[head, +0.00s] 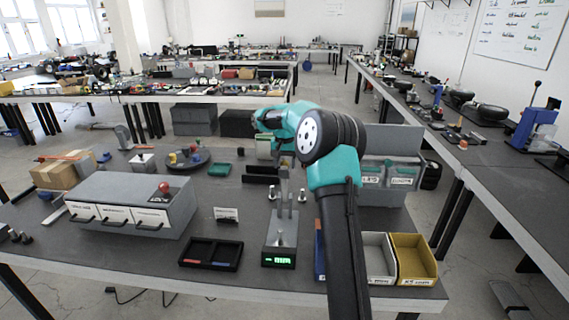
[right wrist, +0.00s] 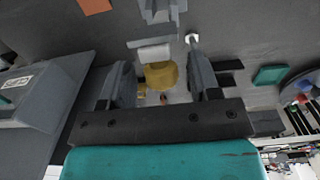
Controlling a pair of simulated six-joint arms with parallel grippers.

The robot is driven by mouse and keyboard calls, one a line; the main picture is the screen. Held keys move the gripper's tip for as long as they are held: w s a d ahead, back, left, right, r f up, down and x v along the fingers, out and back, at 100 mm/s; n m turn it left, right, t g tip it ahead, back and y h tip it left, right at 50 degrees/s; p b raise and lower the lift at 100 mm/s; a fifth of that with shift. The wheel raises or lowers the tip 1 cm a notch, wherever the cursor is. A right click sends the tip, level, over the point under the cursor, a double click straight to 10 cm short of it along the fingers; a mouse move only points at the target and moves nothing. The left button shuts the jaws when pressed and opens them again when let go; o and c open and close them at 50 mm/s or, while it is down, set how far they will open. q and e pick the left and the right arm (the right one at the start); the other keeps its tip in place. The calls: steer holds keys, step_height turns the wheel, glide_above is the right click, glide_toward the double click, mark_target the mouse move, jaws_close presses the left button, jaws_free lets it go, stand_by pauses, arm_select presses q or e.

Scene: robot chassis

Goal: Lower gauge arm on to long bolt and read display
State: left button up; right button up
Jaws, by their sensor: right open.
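The gauge (head: 281,232) stands on the dark table, front centre, with a lit green display (head: 279,260) showing a dash and "mm". Its upright grey arm (head: 284,185) rises behind the base. Small silver posts or bolts stand beside it; I cannot tell which is the long bolt. In the right wrist view a silver bolt-like piece (right wrist: 192,39) shows near the gauge (right wrist: 160,12). My right gripper (right wrist: 160,88) is open behind the gauge. A yellow rounded piece (right wrist: 161,75) shows between its fingers; I cannot tell if they touch it. My left gripper is out of view.
A grey drawer box (head: 133,203) with a red knob stands at left. A black tray (head: 210,253) lies left of the gauge. White and yellow bins (head: 414,260) stand at right. A small green dish (head: 219,170) and a round dish (head: 183,163) lie behind.

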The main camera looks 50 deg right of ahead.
jaws_close()
stand_by(0.4)
steer(key=shift+a, duration=0.15)
